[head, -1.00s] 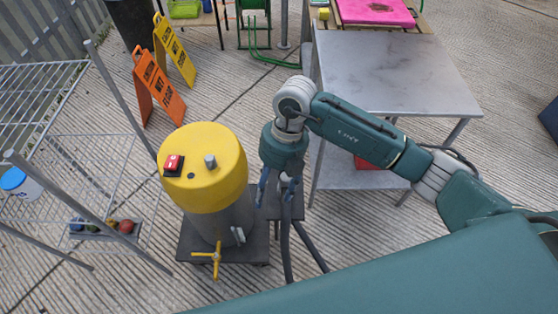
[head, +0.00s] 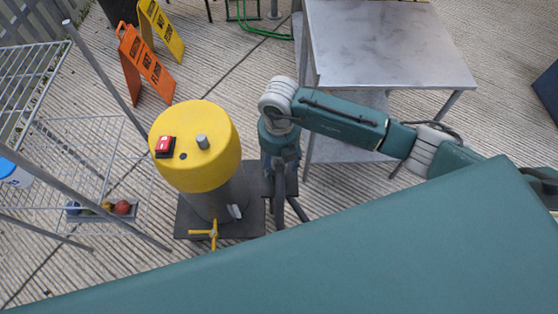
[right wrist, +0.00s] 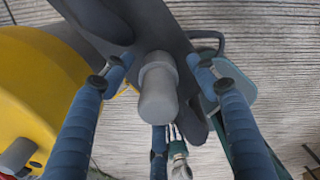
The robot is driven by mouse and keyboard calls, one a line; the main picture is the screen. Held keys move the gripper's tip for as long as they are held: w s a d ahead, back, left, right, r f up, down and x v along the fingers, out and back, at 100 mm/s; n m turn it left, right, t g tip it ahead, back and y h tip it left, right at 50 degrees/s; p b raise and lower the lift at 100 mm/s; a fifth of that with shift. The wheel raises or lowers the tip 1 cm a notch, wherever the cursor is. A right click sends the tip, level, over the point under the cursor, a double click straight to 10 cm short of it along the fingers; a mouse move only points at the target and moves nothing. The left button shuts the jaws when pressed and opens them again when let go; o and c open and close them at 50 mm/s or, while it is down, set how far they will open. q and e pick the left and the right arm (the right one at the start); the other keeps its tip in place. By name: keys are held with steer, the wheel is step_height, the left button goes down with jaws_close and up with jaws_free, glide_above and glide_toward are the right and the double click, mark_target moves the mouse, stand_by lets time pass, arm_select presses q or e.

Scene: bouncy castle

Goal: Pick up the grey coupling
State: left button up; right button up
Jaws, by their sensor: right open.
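The grey coupling (right wrist: 158,92) is a stubby grey cylinder in the middle of the right wrist view, on a dark grey part. My right gripper (head: 279,172) is open, pointing down just right of the yellow-topped machine in the head view. In the right wrist view its blue fingers stand around the coupling with visible gaps at both sides; I cannot tell whether the third finger touches it. In the head view the coupling is hidden by my gripper. My left gripper is not in view.
The machine's yellow top (head: 200,170) is close beside my right gripper. A metal table (head: 385,45) stands behind my right arm. A wire rack (head: 85,150) is at the left, with orange (head: 145,65) and yellow (head: 162,28) signs behind. Dark hoses (head: 298,208) run below my gripper.

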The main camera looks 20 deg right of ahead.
steer(key=shift+w+f, duration=0.1)
steer(key=shift+f, duration=0.75)
steer(key=c, duration=1.1)
steer(key=shift+r, duration=0.1)
steer(key=shift+c, duration=0.4)
